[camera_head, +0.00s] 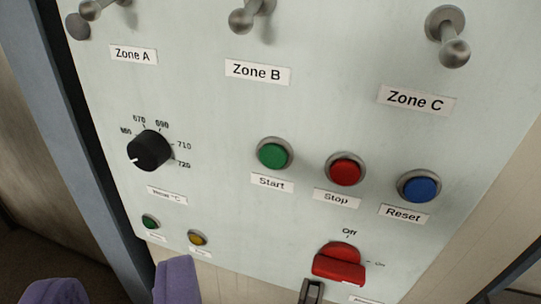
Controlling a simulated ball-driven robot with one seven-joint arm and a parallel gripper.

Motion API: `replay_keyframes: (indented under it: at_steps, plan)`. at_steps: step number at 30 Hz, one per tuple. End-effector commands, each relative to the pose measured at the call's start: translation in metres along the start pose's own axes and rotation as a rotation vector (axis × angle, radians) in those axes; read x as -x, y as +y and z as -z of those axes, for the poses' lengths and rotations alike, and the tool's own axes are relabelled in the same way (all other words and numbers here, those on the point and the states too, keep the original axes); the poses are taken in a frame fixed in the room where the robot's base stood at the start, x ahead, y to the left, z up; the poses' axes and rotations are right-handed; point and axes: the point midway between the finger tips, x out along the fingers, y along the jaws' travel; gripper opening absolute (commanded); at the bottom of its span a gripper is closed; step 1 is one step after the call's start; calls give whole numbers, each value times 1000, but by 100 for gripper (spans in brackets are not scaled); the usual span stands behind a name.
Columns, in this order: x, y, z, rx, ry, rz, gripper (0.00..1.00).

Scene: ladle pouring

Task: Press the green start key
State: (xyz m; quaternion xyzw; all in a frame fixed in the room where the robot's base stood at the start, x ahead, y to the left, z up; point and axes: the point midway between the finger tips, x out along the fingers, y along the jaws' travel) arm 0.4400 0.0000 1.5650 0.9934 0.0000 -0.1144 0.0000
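The green start key (273,154) is a round button in a metal ring on the pale control panel (225,120), with a "Start" label under it. It stands out from the panel, and nothing covers it. My gripper (117,288) shows as two purple fingers at the bottom left edge. The fingers are apart with nothing seen between them. They are below and left of the start key and not touching it.
Right of the start key are the red stop button (345,170) and blue reset button (419,187). A black dial (149,151) is to its left. Below are a red rotary switch (339,264), green lamp (150,222) and yellow lamp (197,238). Toggle levers (455,50) project above.

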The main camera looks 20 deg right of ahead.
Motion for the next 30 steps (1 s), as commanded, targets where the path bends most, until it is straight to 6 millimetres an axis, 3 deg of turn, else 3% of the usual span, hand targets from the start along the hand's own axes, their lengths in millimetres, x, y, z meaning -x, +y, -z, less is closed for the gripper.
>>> replay_keyframes:
  at_steps: [1,3,30]
  plan:
    - [0,0,0,0,0,0,14]
    - [0,0,0,0,0,0,0]
    - [0,0,0,0,0,0,0]
